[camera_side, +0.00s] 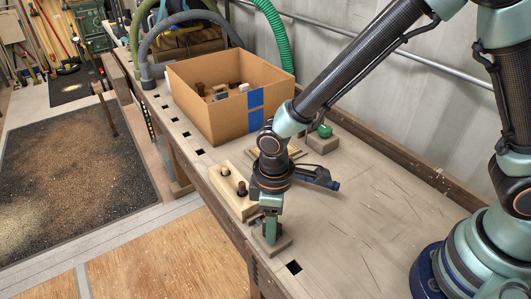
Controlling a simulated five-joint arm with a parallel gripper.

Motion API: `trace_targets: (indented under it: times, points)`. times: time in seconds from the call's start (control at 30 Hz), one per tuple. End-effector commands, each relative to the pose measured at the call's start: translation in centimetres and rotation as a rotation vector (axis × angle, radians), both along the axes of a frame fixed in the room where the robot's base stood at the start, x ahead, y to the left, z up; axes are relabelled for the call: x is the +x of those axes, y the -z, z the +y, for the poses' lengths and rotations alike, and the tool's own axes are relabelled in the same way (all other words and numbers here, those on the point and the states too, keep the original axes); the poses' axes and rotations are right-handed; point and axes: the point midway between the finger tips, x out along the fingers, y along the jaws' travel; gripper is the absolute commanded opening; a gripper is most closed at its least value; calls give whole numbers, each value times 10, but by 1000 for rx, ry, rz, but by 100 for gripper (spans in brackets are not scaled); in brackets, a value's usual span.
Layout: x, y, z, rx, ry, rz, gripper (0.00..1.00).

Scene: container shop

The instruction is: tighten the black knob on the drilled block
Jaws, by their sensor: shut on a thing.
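My gripper (270,228) points straight down at a small grey-brown block (284,242) near the front edge of the bench. Its teal fingers are shut at the top of this block, around what seems to be the black knob. The fingers hide the knob, so its seating and any gap under it cannot be seen. The block lies flat on the bench, and the gripper covers much of its top.
A pale wooden block (219,184) with dark round pieces stands just left of my gripper. A cardboard box (203,108) holding small items is behind it. A green knob (324,131) sits on another block behind my wrist. The bench right of my gripper is clear.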

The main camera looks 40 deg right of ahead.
Motion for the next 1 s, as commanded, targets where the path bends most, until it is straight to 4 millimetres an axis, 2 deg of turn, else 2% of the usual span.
trace_targets:
  times: [0.7, 1.0]
  points:
    - [0, 0, 0, 0, 678, 0, 0]
    - [0, 0, 0, 0, 913, 0, 0]
